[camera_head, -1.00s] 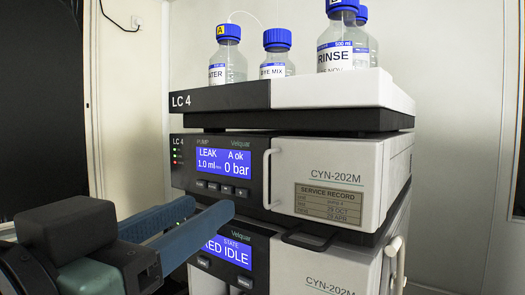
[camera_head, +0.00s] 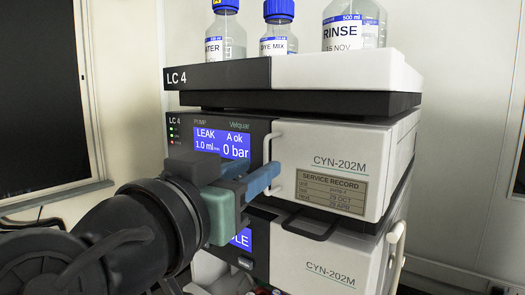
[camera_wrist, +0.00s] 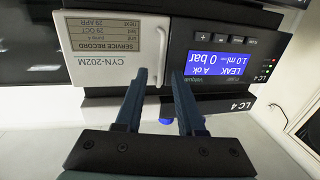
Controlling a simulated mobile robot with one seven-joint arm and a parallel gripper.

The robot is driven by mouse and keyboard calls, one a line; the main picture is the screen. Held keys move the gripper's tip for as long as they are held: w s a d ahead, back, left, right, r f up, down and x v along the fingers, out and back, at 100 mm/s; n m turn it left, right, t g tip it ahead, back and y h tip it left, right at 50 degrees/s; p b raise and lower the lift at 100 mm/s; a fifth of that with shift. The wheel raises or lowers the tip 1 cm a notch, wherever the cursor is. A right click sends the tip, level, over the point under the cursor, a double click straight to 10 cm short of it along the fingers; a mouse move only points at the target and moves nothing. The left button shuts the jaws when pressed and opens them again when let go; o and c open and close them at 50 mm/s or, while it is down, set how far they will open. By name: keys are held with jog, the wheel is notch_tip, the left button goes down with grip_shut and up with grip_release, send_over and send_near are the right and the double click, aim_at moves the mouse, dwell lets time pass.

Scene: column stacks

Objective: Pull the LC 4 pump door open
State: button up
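The LC 4 pump (camera_head: 182,140) has a blue display reading LEAK, A ok, 0 bar. Its white door (camera_head: 310,150), marked CYN-202M with a service record plate, looks shut. A white upright bar handle (camera_head: 267,148) runs along the door's left edge. My gripper (camera_head: 268,177) is at the handle's lower part, its blue fingers hiding some of it. In the wrist view, which is upside down, the fingers of my gripper (camera_wrist: 159,73) are apart. The handle (camera_wrist: 162,48) shows between their tips, and I cannot tell whether either finger touches it.
Above the pump, a tray (camera_head: 220,74) labelled LC 4 holds several blue-capped bottles, including the RINSE bottle (camera_head: 350,28). Below is another unit (camera_head: 310,262) marked CYN-202M, with a dark loop handle (camera_head: 308,230) sticking out under the pump door. A wall stands close on the right.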

aim_at(265, 163)
jog(key=shift+p+x, duration=0.4)
jog(key=shift+x, duration=1.1)
grip_shut()
dwell(0.4)
